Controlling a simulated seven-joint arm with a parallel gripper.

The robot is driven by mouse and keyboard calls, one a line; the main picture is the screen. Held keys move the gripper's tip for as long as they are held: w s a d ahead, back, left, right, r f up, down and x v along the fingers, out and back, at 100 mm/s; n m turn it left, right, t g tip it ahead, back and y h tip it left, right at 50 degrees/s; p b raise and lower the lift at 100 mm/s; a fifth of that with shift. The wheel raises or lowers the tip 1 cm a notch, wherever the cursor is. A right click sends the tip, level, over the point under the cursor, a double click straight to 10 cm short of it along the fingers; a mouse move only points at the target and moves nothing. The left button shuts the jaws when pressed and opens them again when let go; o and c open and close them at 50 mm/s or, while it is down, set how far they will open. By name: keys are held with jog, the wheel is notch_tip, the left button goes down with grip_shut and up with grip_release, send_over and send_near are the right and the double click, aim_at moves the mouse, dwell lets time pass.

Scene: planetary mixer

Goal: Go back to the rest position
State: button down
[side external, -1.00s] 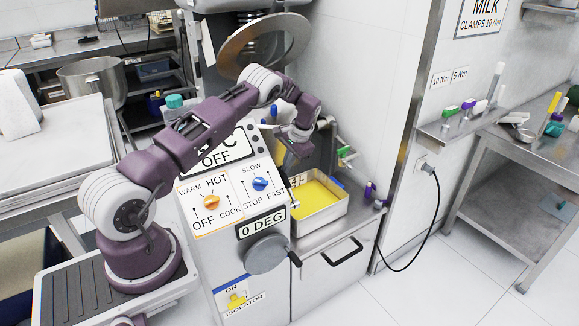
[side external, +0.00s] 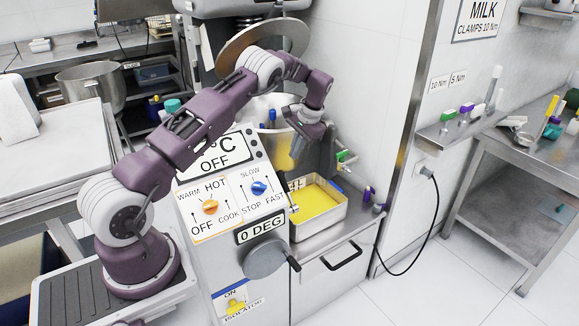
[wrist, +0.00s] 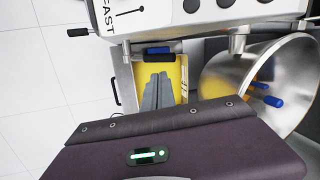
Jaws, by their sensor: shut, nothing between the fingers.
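My gripper (side external: 298,150) hangs in the air, pointing down, between the mixer bowl (side external: 268,112) and the wall in the side view. In the wrist view its fingers (wrist: 157,92) are together with nothing between them. They overlap the yellow-filled tray (wrist: 180,72), which stands below and apart from them. The tray (side external: 343,208) rests on the steel counter in the side view. My gripper holds nothing.
The mixer's control panel (side external: 231,200) has an orange knob (side external: 210,207) and a blue knob (side external: 259,188). A round handwheel (side external: 266,256) sticks out below. A shelf (side external: 447,132) with coloured clamps is on the right wall. Blue and orange parts (wrist: 262,92) show at the bowl.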

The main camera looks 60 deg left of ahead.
jog(key=s+d+r+t, duration=0.1)
jog(key=d+r, duration=0.2)
jog(key=r, duration=0.3)
jog(key=s+d+r+h, duration=0.1)
jog(key=d+r, duration=0.2)
jog(key=r, duration=0.3)
jog(key=s+d+r+t, duration=0.1)
jog(key=d+r, duration=0.2)
jog(key=r, duration=0.3)
jog(key=s+d+r+t+h, duration=0.1)
jog(key=s+d+r+t, duration=0.1)
jog(key=s+d+r, duration=0.6)
jog(key=s+d+t, duration=0.1)
jog(key=s+d, duration=0.3)
jog(key=s, duration=0.3)
jog(key=s+d+f+m+t, duration=0.1)
jog(key=s+d, duration=0.3)
jog(key=s, duration=0.4)
jog(key=s+d+f+t+h, duration=0.1)
jog(key=s+d, duration=0.4)
jog(key=s, duration=0.2)
jog(key=shift+s+m, duration=0.4)
jog(key=shift+a, duration=0.1)
